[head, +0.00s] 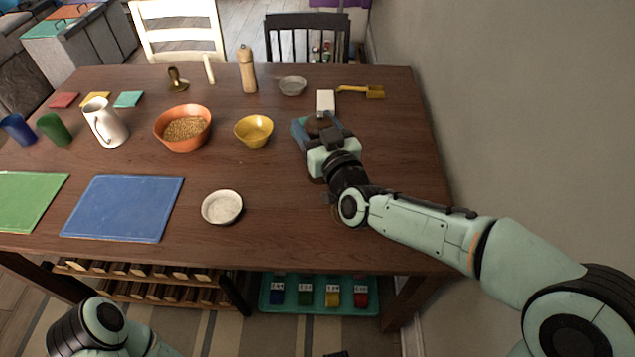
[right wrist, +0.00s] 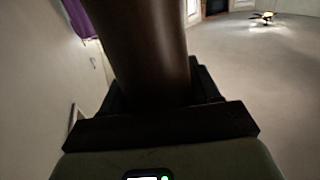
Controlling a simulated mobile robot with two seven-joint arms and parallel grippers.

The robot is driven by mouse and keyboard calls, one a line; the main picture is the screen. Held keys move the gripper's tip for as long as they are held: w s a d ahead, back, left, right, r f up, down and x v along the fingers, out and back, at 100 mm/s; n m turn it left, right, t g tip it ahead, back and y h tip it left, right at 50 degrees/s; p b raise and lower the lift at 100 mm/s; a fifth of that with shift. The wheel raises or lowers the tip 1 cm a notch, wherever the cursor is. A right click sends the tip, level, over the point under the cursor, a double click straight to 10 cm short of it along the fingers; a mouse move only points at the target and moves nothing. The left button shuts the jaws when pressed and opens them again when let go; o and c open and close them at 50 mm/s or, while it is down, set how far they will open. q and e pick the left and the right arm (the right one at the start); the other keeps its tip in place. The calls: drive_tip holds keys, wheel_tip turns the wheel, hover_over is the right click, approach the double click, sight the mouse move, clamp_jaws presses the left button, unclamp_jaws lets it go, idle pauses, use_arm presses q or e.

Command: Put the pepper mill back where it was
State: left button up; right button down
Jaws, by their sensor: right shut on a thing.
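My right gripper (head: 322,136) is over the right part of the table, shut on a dark brown mill (head: 318,121). In the right wrist view the mill (right wrist: 150,50) is a smooth dark brown cylinder rising between the fingers. My gripper hides its lower part in the head view, so I cannot tell whether it touches the table. A second, light wooden mill (head: 248,72) stands upright at the back edge of the table.
Near the held mill are a blue item (head: 299,130), a white block (head: 325,100) and a yellow brush (head: 365,91). A grey bowl (head: 292,86), a yellow bowl (head: 254,131) and a white bowl (head: 222,208) stand to the left. The table (head: 410,215) is clear at its right front.

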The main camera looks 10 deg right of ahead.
wheel_tip(320, 180, down, 8)
drive_tip(key=shift+r+b, duration=0.1)
drive_tip(key=shift+b, duration=0.85)
wheel_tip(320, 180, down, 5)
drive_tip(key=shift+f+b, duration=0.15)
drive_tip(key=shift+b, duration=0.6)
use_arm(q)
drive_tip(key=w+a+f+t+y, duration=0.1)
drive_tip(key=w+a+f+t, duration=0.1)
drive_tip(key=w+f, duration=0.3)
drive_tip(key=shift+w+a, duration=0.5)
drive_tip(key=shift+w, duration=0.2)
use_arm(e)
drive_tip(key=shift+f, duration=0.2)
drive_tip(key=shift+f, duration=0.2)
drive_tip(key=shift+c, duration=1.2)
unclamp_jaws()
use_arm(q)
drive_tip(key=shift+w+a+f+n, duration=0.1)
drive_tip(key=shift+w+f+n, duration=0.1)
drive_tip(key=shift+n, duration=0.1)
drive_tip(key=shift+r, duration=0.15)
